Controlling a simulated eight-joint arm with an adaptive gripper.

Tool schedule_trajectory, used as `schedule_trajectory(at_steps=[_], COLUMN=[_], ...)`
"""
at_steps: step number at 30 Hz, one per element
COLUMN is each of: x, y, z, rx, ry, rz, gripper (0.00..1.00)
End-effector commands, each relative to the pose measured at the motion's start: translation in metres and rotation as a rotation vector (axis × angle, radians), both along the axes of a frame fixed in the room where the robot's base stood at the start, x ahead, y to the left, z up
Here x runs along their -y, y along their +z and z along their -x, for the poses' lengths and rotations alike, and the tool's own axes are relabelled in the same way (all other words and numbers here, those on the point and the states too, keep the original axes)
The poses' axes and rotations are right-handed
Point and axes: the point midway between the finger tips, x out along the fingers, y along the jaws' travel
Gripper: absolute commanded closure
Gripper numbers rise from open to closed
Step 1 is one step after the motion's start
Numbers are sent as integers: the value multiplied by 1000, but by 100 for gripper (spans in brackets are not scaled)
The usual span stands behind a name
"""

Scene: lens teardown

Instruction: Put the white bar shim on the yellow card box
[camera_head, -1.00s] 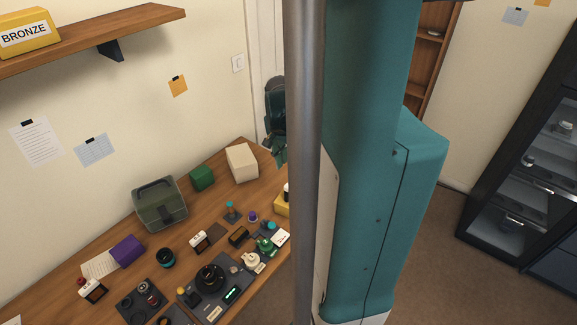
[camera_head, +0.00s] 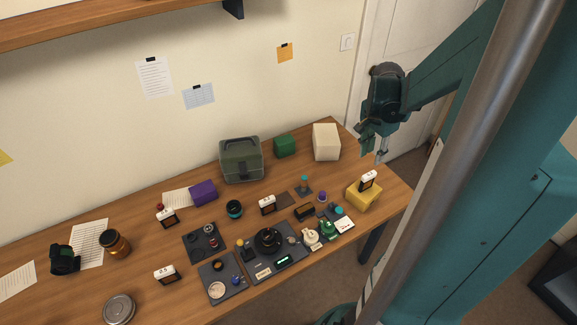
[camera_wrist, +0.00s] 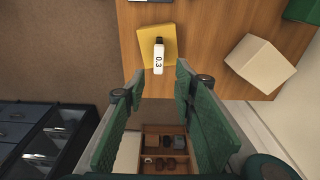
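The yellow card box (camera_head: 361,198) stands at the right end of the desk; it also shows in the wrist view (camera_wrist: 148,57). A white bar-shaped piece marked 0.3 (camera_wrist: 158,60), with a black end, rests on the box; it also shows in the head view (camera_head: 368,177). Similar white-and-black pieces stand elsewhere on the desk, so I cannot tell for certain which is the shim. My gripper (camera_head: 374,148) is above and behind the box, apart from it. In the wrist view, my gripper (camera_wrist: 157,84) has its fingers wide apart with nothing between them.
A cream block (camera_head: 326,142), a green block (camera_head: 285,146) and a grey-green case (camera_head: 241,160) line the back of the desk. Trays with lens parts (camera_head: 275,262) fill the front middle. The desk's right edge is close to the yellow box.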

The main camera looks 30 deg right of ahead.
Motion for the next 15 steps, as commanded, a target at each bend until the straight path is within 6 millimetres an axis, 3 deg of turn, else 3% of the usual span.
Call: schedule_trajectory(at_steps=[8,15], x=[-34,-86], y=[20,48], z=[-13,-28], rx=[27,69], ry=[120,310], rz=[21,58], gripper=[73,73])
